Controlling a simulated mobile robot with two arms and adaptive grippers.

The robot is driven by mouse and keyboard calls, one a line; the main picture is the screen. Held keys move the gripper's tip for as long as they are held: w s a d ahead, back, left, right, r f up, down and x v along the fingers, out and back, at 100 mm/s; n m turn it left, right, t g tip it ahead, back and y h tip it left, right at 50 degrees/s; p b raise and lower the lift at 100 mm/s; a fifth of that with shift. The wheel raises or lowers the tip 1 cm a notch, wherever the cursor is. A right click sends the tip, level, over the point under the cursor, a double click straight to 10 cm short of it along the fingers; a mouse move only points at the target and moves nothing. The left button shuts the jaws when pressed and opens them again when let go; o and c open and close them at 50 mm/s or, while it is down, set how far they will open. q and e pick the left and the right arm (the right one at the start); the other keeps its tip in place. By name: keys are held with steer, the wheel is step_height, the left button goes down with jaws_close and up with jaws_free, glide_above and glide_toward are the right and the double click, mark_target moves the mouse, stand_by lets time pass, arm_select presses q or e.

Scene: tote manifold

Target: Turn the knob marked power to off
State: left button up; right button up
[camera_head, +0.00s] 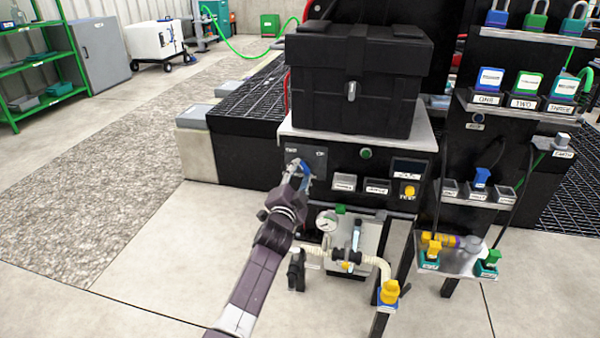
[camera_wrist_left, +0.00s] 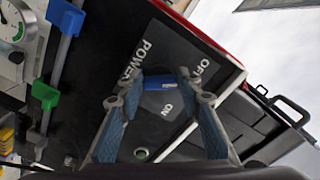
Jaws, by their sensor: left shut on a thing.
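The power knob (camera_wrist_left: 158,82) is blue and sits on a grey plate (camera_wrist_left: 190,52) with POWER, OFF and ON lettering in the left wrist view. My left gripper (camera_wrist_left: 160,88) has its two fingers on either side of the knob and is shut on it. In the head view my left gripper (camera_head: 302,168) is at the left end of the black control panel (camera_head: 330,163), and its fingers cover most of the knob. I cannot tell clearly which label the knob points to. My right gripper is not in view.
A black case (camera_head: 355,85) stands on top of the panel. A green button (camera_head: 365,153) and a yellow knob (camera_head: 409,191) are to the right on the panel. A gauge (camera_head: 326,221) and hoses are below. Shelves with padlocks (camera_head: 487,80) stand at the right.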

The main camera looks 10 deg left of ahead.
arm_select(q)
steer(key=shift+f+n, duration=0.1)
steer(key=shift+n, duration=0.7)
steer(key=shift+d, duration=0.1)
steer(key=o, duration=1.2)
steer(key=shift+c, duration=0.2)
steer(key=shift+s, duration=0.1)
steer(key=s, duration=1.1)
steer(key=shift+s, duration=0.4)
